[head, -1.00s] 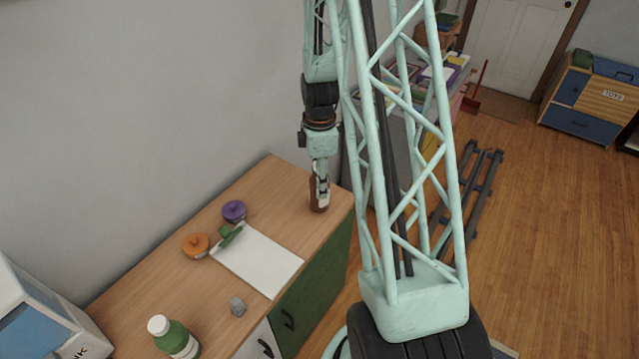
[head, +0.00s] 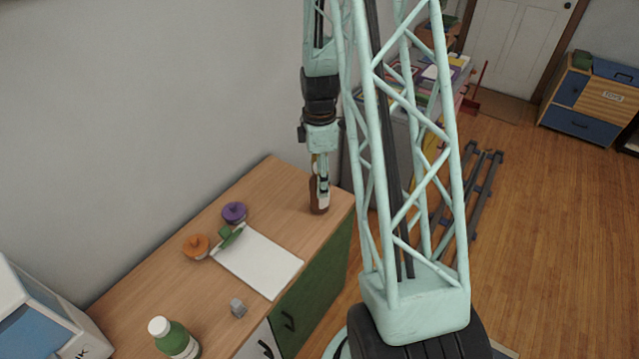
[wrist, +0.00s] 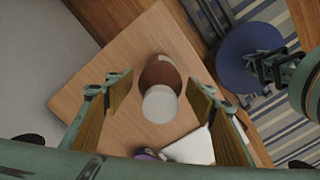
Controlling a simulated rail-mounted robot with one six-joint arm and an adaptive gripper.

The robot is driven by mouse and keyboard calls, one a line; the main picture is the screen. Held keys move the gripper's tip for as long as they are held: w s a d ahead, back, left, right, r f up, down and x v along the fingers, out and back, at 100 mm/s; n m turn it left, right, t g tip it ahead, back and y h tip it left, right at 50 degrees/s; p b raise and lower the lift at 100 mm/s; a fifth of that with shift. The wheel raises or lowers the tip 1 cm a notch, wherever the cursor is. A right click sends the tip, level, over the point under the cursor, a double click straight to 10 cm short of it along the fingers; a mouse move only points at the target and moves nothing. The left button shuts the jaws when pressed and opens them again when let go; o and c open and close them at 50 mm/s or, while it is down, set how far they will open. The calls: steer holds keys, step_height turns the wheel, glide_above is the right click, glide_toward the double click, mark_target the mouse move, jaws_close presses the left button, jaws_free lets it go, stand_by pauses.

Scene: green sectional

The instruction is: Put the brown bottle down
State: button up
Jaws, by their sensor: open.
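The brown bottle (head: 318,194) stands upright on the wooden top of the cabinet (head: 187,262), near its far right end. In the wrist view the bottle (wrist: 160,76) shows from above, with a pale round top toward the camera. My gripper (head: 321,188) points down at the bottle in the head view and partly covers it. In the wrist view my gripper (wrist: 160,98) is open, with one finger on each side of the bottle and a visible gap on both sides.
A white sheet (head: 258,262), a green object (head: 229,236), a purple pot (head: 234,211), an orange pot (head: 196,246), a grey cube (head: 238,307) and a green bottle with a white cap (head: 175,339) are on the same top. The wall is close behind.

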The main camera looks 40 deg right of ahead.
steer(key=shift+r, duration=5)
